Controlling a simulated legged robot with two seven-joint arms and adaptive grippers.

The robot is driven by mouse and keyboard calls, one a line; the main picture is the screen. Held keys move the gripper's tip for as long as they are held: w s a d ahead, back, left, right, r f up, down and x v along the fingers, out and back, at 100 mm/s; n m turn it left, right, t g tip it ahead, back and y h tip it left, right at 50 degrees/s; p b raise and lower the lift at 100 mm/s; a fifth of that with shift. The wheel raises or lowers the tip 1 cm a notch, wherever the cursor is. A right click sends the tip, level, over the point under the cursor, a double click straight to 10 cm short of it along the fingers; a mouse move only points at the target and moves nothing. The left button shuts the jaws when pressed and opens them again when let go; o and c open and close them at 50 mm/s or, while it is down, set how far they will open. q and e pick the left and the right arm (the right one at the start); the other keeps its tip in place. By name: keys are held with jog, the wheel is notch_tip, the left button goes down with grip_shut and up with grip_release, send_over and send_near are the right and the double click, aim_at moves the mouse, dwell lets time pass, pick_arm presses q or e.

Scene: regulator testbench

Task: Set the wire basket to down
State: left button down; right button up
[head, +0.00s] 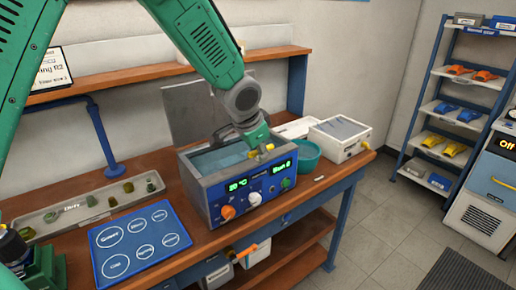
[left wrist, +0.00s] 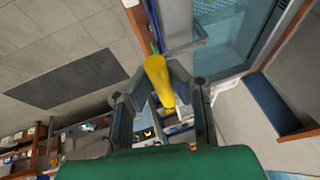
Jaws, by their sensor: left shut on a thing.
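The grey water bath (head: 240,208) stands on the wooden bench, with blue water and a lit front panel. My left gripper (head: 259,146) is over the bath's right rear part, shut on a yellow handle. This yellow handle (left wrist: 159,78) shows clearly between the fingers (left wrist: 163,88) in the left wrist view. A fine mesh of the wire basket (left wrist: 212,8) shows at that view's top edge, beside the blue water. In the head view the basket is mostly hidden, so I cannot tell its exact height. My right gripper is not in view.
A teal bowl (head: 305,155) and a white box (head: 340,136) stand right of the bath. A blue labelled mat (head: 140,241) and a grey tray of small parts (head: 75,215) lie to its left. A shelf rack (head: 458,105) stands at the far right.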

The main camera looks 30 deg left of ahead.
pick_arm(q)
jog(key=c, duration=1.7)
grip_release()
jog(key=shift+s+f, duration=0.15)
jog(key=shift+f, duration=0.05)
jog(key=shift+c, duration=0.2)
jog(key=shift+o, duration=1)
jog(key=shift+a, duration=0.2)
jog(key=shift+r, duration=0.2)
jog(key=v, duration=1.1)
jog(key=shift+r, duration=0.1)
